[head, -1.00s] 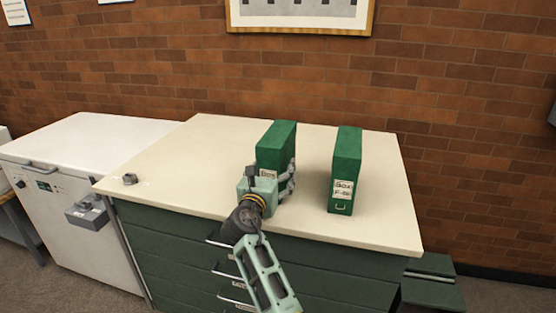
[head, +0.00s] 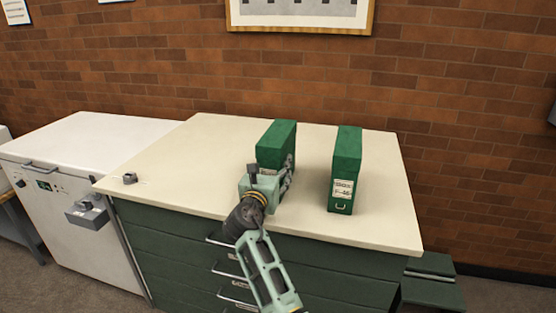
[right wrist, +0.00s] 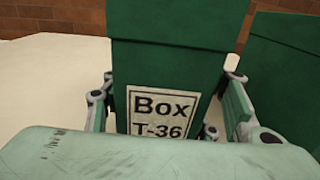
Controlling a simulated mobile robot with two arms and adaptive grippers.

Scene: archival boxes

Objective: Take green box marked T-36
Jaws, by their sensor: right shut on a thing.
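The green box marked T-36 (head: 278,140) stands upright on the cream countertop, left of a second green box. Its label reads "Box T-36" in the right wrist view (right wrist: 162,108). My right gripper (head: 274,178) is at the front of this box, with one finger on each side, shut on it. In the right wrist view the fingers (right wrist: 168,115) flank the label end. In the head view my gripper hides the box's lower front. My left gripper is not in view.
The second green box (head: 346,165), its label apparently ending in 46, stands to the right with a gap between. A small grey object (head: 130,178) lies on the countertop (head: 180,170) at left. A white chest unit (head: 75,165) adjoins on the left. A brick wall rises behind.

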